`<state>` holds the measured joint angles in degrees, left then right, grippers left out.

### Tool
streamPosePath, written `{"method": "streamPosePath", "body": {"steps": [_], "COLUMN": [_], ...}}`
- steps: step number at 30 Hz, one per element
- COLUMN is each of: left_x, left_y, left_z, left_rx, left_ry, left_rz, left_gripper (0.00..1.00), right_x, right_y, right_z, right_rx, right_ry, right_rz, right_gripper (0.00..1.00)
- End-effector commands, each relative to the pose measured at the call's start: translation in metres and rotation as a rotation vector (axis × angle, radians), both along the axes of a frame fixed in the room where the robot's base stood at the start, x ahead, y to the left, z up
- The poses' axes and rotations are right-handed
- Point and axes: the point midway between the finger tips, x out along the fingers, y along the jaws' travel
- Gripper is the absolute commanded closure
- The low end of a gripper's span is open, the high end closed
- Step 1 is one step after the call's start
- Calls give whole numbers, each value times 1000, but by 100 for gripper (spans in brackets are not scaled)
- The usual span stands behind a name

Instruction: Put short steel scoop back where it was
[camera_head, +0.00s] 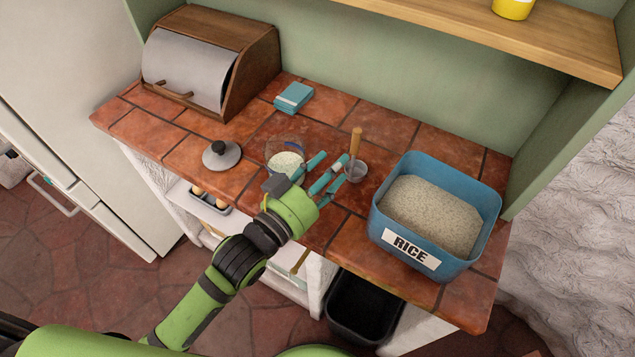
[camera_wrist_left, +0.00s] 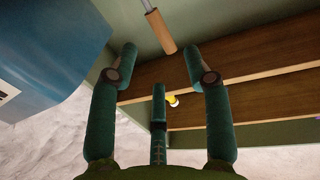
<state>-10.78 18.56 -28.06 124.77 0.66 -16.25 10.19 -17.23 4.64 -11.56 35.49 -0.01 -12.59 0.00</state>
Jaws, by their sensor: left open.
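The short steel scoop has an upright wooden handle (camera_head: 356,141) and a steel cup (camera_head: 357,171). It appears to stand on the tiled counter, between the glass bowl and the rice bin. My left gripper (camera_head: 334,171) is open just to the left of the scoop, its teal fingers pointing toward it. In the left wrist view the scoop's handle (camera_wrist_left: 161,33) shows beyond and between the spread fingers (camera_wrist_left: 160,56), with nothing held. I cannot tell whether a finger touches the scoop. My right gripper is not in view.
A blue rice bin (camera_head: 384,222) full of rice stands at the right. A glass bowl (camera_head: 285,149) with white grains sits behind the left gripper. A grey lid (camera_head: 221,154), a teal stack (camera_head: 294,97) and a bread box (camera_head: 258,73) are farther left. A wooden shelf (camera_head: 540,44) overhangs the back.

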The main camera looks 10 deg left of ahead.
Motion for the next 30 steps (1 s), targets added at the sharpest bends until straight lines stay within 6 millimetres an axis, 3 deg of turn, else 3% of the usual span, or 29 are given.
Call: {"method": "streamPosePath", "body": {"steps": [3, 9, 30], "left_x": [-18, -32, -33], "left_y": [11, 20, 20], "left_z": [-3, 0, 1], "left_rx": [1, -1, -1], "left_ry": [2, -1, -2], "left_rz": [0, 0, 0], "left_gripper": [51, 51, 51], "right_x": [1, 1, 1], "right_y": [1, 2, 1], "right_z": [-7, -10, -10], "right_rx": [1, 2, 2], "right_ry": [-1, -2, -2], "right_rz": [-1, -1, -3], "right_gripper": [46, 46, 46]}}
